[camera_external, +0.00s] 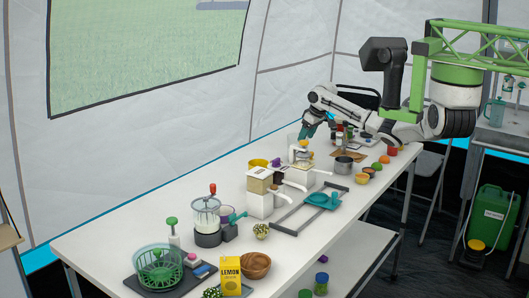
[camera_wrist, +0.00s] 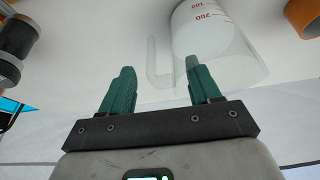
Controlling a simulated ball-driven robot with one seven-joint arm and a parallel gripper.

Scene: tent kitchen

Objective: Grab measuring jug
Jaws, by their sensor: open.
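The measuring jug (camera_wrist: 243,62) is clear, with red marks by 100 and 200 and white contents inside. It is at the upper right of the wrist view, and its clear handle (camera_wrist: 151,62) sticks out to the left. My gripper (camera_wrist: 158,72) is open, with two teal fingers. In the wrist view the handle appears between the fingertips, and the right finger overlaps the jug's side. I cannot tell whether they touch. In the external view my gripper (camera_external: 307,130) is over the far part of the white table; I cannot make out the jug clearly there.
The white table (camera_external: 115,247) holds many items. A steel pot (camera_external: 343,166) stands right of my gripper. White boxes (camera_external: 259,205) and a grey frame (camera_external: 285,227) are nearer. In the wrist view a dark jar (camera_wrist: 17,40) is left and an orange-brown object (camera_wrist: 303,17) upper right.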

